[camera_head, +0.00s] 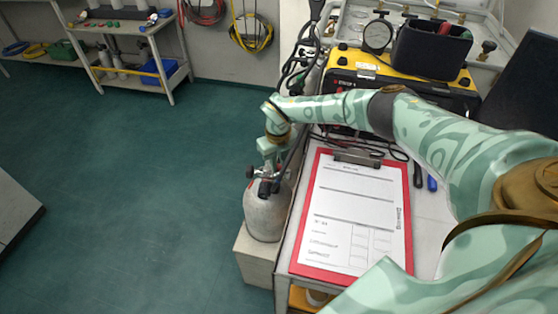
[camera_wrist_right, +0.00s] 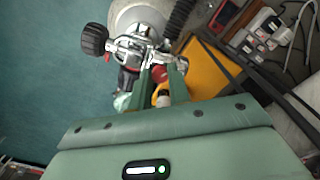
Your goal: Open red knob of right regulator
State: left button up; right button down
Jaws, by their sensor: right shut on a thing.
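My right gripper (camera_head: 270,160) reaches down from the table side to the regulator (camera_head: 267,186) on top of a grey gas cylinder (camera_head: 266,215). In the right wrist view, the green fingers (camera_wrist_right: 161,85) are shut on a small red knob (camera_wrist_right: 159,74), mostly hidden between them. The metal regulator body (camera_wrist_right: 130,50) lies just beyond the fingertips, with a black ribbed knob (camera_wrist_right: 94,39) on its left side. In the head view the red knob is hidden by my gripper. My left gripper is in neither view.
The cylinder stands on a pale block (camera_head: 256,268) beside the table. A red clipboard (camera_head: 298,255) lies on the table under my right arm. A yellow-black unit (camera_head: 345,75) stands behind. A dark hose (camera_wrist_right: 182,15) runs up from the regulator.

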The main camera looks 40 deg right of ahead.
aim_at(278, 165)
jog(key=n, duration=0.5)
jog(key=shift+n, duration=2.4)
jog(key=c, duration=1.6)
grip_release()
notch_tip(278, 165, up, 16)
jog(key=p, duration=0.5)
jog(key=shift+r+p, duration=0.15)
jog(key=shift+p, duration=0.15)
